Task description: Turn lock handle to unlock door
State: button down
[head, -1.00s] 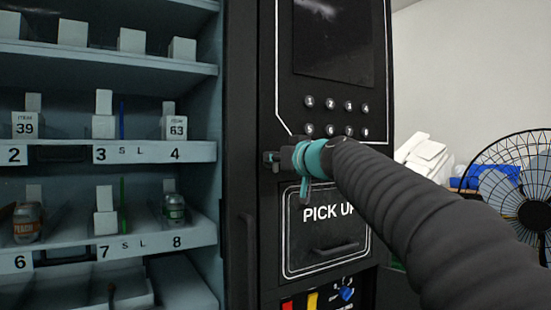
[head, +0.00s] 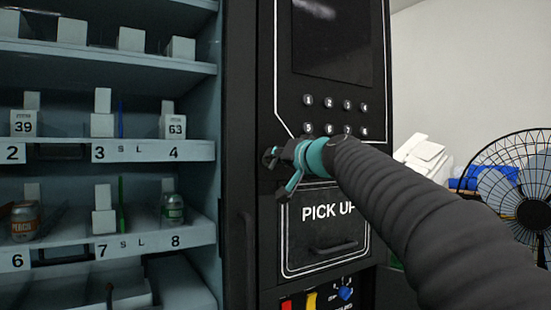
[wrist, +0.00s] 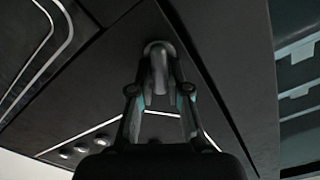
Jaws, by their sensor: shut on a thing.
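The lock handle (wrist: 158,55) is a small grey metal lever on a round mount on the black machine front, seen in the wrist view. My gripper (wrist: 157,88) is shut on the handle, with a finger on either side of it. In the head view, my gripper (head: 276,172) is against the machine's black front panel, left of the keypad and above the pick-up hatch. Its teal and black fingers are tilted there, and I cannot make out the handle behind them. The glass door (head: 236,120) frame stands just left of the gripper.
A pick-up hatch (head: 325,235) lies below the gripper, and number buttons (head: 335,104) and a dark screen (head: 333,40) are above. Stocked shelves (head: 110,152) fill the left. A fan (head: 520,190) and white boxes (head: 428,155) stand at the right.

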jog(key=m, duration=0.5)
jog(key=shift+w+d+f+m, duration=0.1)
jog(key=shift+d+f+m, duration=0.1)
jog(key=shift+f+m, duration=0.1)
jog(key=m, duration=0.2)
jog(key=m+p, duration=0.1)
jog(key=m, duration=0.2)
jog(key=shift+f+m, duration=0.25)
jog(key=shift+m, duration=0.15)
jog(key=c, duration=1.1)
grip_release()
jog(key=shift+c, duration=0.2)
jog(key=v, duration=1.2)
